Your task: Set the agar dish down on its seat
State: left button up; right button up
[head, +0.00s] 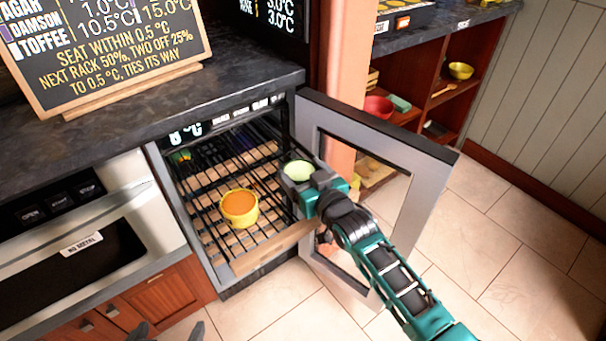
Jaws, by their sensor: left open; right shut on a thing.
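A small dish with pale green contents (299,170) is in the jaws of my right gripper (296,182), at the right side of the open cooler's mouth. I take it for the agar dish; no label shows on it. The dish looks level, and the gripper hides its lower part. A yellow dish with orange contents (239,205) stands on the cooler's wire rack (215,190), left of my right gripper. Dark tips of my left gripper (168,332) show at the bottom edge, apart and empty, in front of the red cabinets.
The cooler's glass door (432,195) stands open to the right, beside my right arm. A chalkboard (110,45) on the dark counter (235,80) lists agar, damson and toffee temperatures. A microwave drawer (85,245) is shut at left.

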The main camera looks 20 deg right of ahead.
jog(key=shift+r, duration=0.1)
jog(key=o, duration=0.8)
jog(key=shift+f, duration=0.2)
jog(key=o, duration=0.4)
jog(key=shift+c, duration=0.2)
jog(key=shift+r, duration=0.25)
jog(key=shift+s+d, duration=0.1)
jog(key=shift+s, duration=0.2)
jog(key=p+v, duration=0.2)
jog(key=v, duration=0.9)
pick_arm(q)
jog(key=shift+s+a+r, duration=0.15)
jog(key=shift+a+r, duration=0.3)
pick_arm(e)
jog(key=s+a+f+g, duration=0.1)
jog(key=s+f+g, duration=0.4)
jog(key=s+f, duration=0.4)
jog(key=s, duration=0.3)
jog(key=shift+f+h, duration=0.3)
jog(key=shift+f, duration=0.1)
pick_arm(q)
jog(key=shift+r, duration=0.1)
